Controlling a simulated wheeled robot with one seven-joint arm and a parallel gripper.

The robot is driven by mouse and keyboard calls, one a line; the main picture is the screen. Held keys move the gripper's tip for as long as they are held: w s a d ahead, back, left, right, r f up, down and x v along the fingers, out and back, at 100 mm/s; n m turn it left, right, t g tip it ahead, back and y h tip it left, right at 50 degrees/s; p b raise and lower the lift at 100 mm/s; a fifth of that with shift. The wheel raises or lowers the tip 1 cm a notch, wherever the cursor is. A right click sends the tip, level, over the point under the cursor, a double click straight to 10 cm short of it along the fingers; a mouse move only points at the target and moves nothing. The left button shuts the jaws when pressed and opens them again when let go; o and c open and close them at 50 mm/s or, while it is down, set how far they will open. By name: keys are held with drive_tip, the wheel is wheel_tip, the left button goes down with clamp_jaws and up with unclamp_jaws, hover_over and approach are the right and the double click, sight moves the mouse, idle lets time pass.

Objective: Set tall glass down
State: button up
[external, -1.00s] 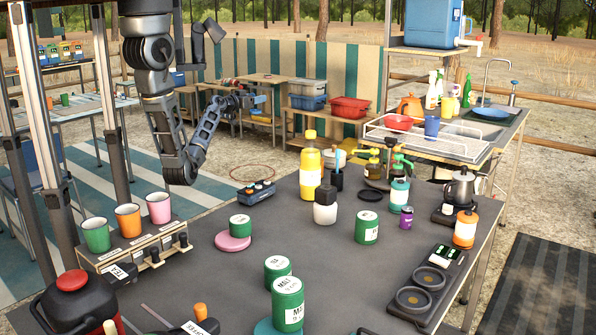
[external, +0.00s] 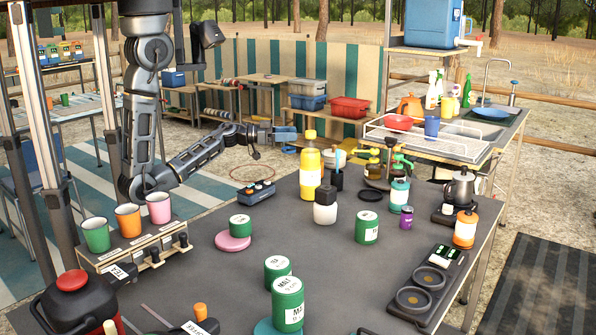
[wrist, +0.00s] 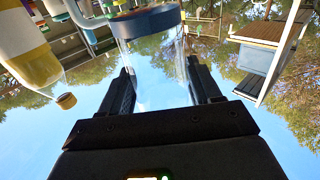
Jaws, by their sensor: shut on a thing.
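My gripper (wrist: 158,78) is shut on the tall glass (wrist: 158,62), a clear glass with a dark blue band at one end. In the wrist view the glass lies between the two fingers, with the blue end beyond them. In the external view my gripper (external: 268,134) is stretched to the right, above the back edge of the dark table and left of the yellow bottle. The glass is small there; a blue part (external: 287,134) shows at the fingers. I cannot tell its exact tilt.
The yellow bottle (external: 310,172) stands close to the gripper, and also shows in the wrist view (wrist: 22,38). A white jar with a black lid (external: 325,208), a blue button box (external: 256,192) and green tins (external: 366,228) stand on the table (external: 200,280). Bare tabletop lies around the tins.

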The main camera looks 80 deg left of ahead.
drive_tip(key=s+d+r+m+g+h, duration=0.1)
drive_tip(key=s+d+m+h, duration=0.1)
drive_tip(key=d, duration=0.9)
drive_tip(key=s+d+r+m+g+h, duration=0.1)
drive_tip(key=s+d+h, duration=0.4)
drive_tip(key=d, duration=0.6)
drive_tip(key=m+g+h, duration=0.1)
drive_tip(key=m, duration=0.1)
drive_tip(key=shift+d+r+m, duration=0.25)
drive_tip(key=shift+r+m, duration=0.05)
drive_tip(key=shift+w+a+f+p, duration=0.3)
drive_tip(key=shift+w+a+f, duration=0.6)
drive_tip(key=shift+a+f, duration=0.85)
drive_tip(key=shift+w+a+f+p, duration=0.25)
drive_tip(key=shift+w+a+f, duration=0.7)
drive_tip(key=shift+a+f, duration=0.8)
drive_tip(key=shift+w+a+f+p, duration=0.3)
drive_tip(key=shift+w+a+f, duration=0.6)
drive_tip(key=shift+a+f, duration=0.85)
drive_tip(key=shift+d+f+b, duration=0.1)
drive_tip(key=shift+f+b, duration=0.2)
